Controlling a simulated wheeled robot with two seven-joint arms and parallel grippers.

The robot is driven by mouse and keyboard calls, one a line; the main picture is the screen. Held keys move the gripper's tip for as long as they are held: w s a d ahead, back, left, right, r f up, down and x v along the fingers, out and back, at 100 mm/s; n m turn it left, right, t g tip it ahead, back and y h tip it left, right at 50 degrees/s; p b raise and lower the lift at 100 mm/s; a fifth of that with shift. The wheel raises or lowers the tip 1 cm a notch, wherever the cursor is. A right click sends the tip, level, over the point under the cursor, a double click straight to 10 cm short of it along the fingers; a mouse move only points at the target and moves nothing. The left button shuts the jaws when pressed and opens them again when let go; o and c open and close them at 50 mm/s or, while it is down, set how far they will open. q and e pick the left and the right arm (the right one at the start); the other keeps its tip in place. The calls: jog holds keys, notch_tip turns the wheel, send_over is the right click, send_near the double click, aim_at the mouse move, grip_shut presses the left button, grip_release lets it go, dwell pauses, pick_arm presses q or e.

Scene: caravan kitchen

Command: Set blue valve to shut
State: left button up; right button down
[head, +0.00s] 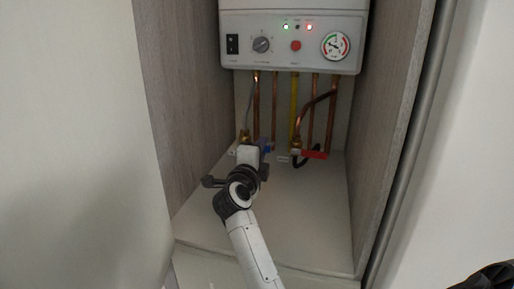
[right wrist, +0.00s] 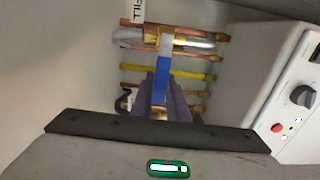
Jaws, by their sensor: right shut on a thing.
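The blue valve's lever (right wrist: 160,80) shows in the right wrist view, running from the brass valve body (right wrist: 152,37) towards my gripper. There it looks crosswise to its pipe. My right gripper (right wrist: 164,92) is shut on the lever, with a finger on each side. In the head view my right gripper (head: 249,157) is at the pipes under the boiler. It hides most of the blue valve, and only a bit of blue (head: 266,147) shows beside it. My left gripper is not in view.
A red-handled valve (head: 313,154) sits close to the right of my gripper. The boiler (head: 292,50) hangs above, with copper pipes and a yellow pipe (head: 294,95) below it. Wood-grain side panels (head: 182,85) close in the niche. Its floor (head: 305,215) is clear at the front right.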

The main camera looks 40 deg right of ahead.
jog(key=shift+f, duration=0.2)
jog(key=c, duration=1.7)
grip_release()
jog(key=shift+r, duration=0.1)
jog(key=v, duration=0.7)
jog(key=shift+s+a, duration=0.2)
jog(key=shift+a, duration=0.05)
